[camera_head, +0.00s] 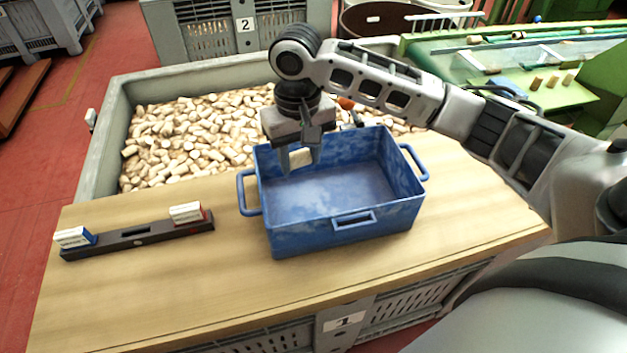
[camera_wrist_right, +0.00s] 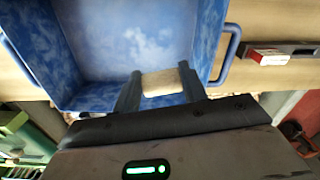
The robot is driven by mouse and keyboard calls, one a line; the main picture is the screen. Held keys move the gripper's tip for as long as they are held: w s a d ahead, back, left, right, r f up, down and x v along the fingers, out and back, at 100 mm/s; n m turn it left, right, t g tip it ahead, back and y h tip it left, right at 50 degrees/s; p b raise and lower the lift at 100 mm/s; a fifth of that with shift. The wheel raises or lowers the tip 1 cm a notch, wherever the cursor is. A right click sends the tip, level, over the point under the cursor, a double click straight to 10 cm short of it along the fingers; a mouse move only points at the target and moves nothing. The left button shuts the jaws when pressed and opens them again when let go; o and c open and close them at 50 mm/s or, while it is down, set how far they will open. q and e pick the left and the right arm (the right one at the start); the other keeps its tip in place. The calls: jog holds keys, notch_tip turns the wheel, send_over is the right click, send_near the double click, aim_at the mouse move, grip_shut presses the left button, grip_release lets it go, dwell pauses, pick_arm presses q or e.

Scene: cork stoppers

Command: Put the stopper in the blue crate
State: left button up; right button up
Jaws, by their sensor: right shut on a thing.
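The blue crate (camera_head: 340,222) stands on the wooden table, and it fills much of the right wrist view (camera_wrist_right: 150,40). It looks empty in the head view. My right gripper (camera_head: 301,160) is at the crate's far left part, over its inside. It is shut on a cork stopper (camera_wrist_right: 161,83), which lies crosswise between the two fingers. The stopper also shows between the fingers in the head view (camera_head: 300,158). Its exact height above the crate floor is hard to tell. My left gripper is not in view.
A large grey bin (camera_head: 103,150) full of loose corks (camera_head: 190,140) stands behind the wooden table (camera_head: 190,290). A dark level-like bar (camera_head: 135,235) with two small boxes lies left of the crate. A green machine (camera_head: 540,70) stands at the back right. The table front is clear.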

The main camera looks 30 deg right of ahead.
send_over(303, 212)
notch_tip(303, 212, down, 9)
jog(key=shift+r+b, duration=0.1)
jog(key=shift+b, duration=0.35)
jog(key=shift+f, duration=2.2)
jog(key=shift+f, duration=0.1)
jog(key=o, duration=0.9)
jog(key=shift+o, duration=0.2)
jog(key=shift+r, duration=0.35)
notch_tip(303, 212, up, 12)
jog(key=shift+f, duration=0.2)
